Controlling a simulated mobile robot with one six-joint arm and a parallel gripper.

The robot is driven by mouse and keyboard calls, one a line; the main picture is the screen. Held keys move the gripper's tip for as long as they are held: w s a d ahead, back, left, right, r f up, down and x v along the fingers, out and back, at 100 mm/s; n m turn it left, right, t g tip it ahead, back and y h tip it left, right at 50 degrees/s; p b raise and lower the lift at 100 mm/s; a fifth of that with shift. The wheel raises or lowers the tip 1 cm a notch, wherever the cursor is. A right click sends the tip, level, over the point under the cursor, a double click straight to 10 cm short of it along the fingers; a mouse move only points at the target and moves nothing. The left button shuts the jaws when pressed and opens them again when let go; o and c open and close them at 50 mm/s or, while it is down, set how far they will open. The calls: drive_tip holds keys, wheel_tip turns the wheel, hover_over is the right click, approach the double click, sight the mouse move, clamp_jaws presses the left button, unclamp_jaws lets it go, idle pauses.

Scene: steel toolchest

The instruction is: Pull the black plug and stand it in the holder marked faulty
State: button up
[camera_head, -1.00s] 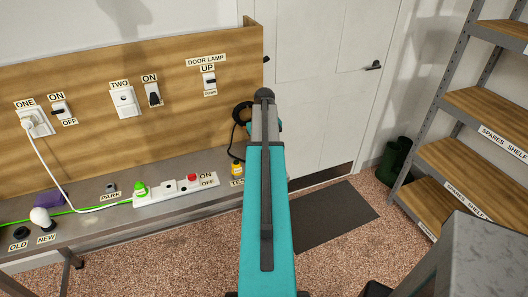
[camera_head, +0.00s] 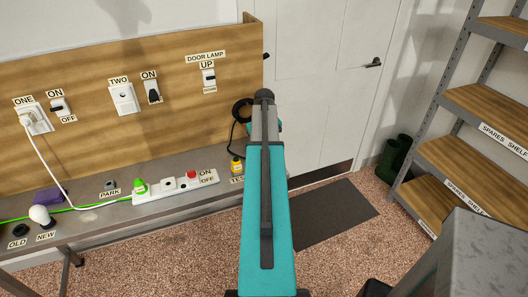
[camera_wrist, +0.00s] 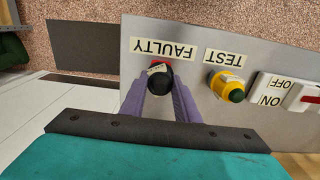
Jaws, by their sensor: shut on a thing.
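The black plug (camera_wrist: 160,78) is between the two purple fingers of my gripper (camera_wrist: 160,95) in the wrist view. The fingers are shut on it. A red holder (camera_wrist: 158,64) beside the FAULTY label (camera_wrist: 163,48) shows just past the plug, which covers most of it. I cannot tell whether the plug stands inside the holder or is held just above it. In the head view my arm hides the gripper, the plug and the red holder. A black cable (camera_head: 240,110) loops out beside my arm there.
A yellow fitting with a green end (camera_wrist: 228,86) stands by the TEST label, close to my gripper; it also shows in the head view (camera_head: 237,165). A white power strip (camera_head: 150,193) with a green plug (camera_head: 139,185) lies further left. The bench edge is near the gripper.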

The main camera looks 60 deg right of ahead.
drive_tip(key=shift+f, duration=0.4)
drive_tip(key=o, duration=1.2)
drive_tip(key=shift+r, duration=0.1)
drive_tip(key=shift+r+b, duration=1.75)
drive_tip(key=shift+r, duration=5.05)
drive_tip(key=shift+s, duration=0.1)
